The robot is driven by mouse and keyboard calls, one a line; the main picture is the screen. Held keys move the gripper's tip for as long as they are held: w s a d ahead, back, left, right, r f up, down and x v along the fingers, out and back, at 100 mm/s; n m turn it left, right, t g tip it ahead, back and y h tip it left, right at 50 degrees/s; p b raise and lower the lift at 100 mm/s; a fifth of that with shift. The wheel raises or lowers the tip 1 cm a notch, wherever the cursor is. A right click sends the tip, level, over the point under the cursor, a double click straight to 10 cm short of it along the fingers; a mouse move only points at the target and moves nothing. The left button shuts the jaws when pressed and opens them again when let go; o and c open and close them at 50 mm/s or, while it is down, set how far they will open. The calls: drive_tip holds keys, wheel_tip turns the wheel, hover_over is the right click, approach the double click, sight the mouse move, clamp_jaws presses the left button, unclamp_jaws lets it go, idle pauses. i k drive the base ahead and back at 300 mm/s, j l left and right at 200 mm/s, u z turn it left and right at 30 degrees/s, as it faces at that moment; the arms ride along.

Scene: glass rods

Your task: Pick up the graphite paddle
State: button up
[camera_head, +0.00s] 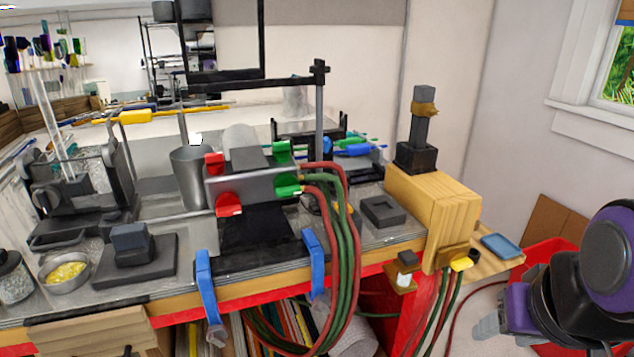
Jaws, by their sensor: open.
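No single thing is plainly a graphite paddle. Several dark grey pieces could be it: a flat plate with a raised block (134,262) at the front left of the bench, a small square block with a recess (382,211) right of the hoses, and an upright dark post (420,132) with a tan band in a black base on a wooden block. My gripper (487,327) is at the lower right, beyond the bench's right end and well apart from all of these. Its grey fingers are small in view, and nothing shows between them. Part of it is hidden by my purple and black arm.
A torch (250,185) with red and green hoses stands mid-bench, a metal cup (192,165) behind it. Blue clamps (205,285) grip the bench's front edge. The wooden block (432,203) stands at the right end. A red bin (545,256) is near my arm.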

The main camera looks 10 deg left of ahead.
sight(133, 244)
drive_tip(key=j+u, duration=0.15)
drive_tip(key=u, duration=0.3)
drive_tip(key=k+j+u, duration=0.1)
drive_tip(key=u, duration=0.35)
drive_tip(key=i+u, duration=0.1)
drive_tip(key=u, duration=0.25)
drive_tip(key=l+u, duration=0.15)
drive_tip(key=u, duration=0.25)
drive_tip(key=i+l+u, duration=0.1)
drive_tip(key=u, duration=0.25)
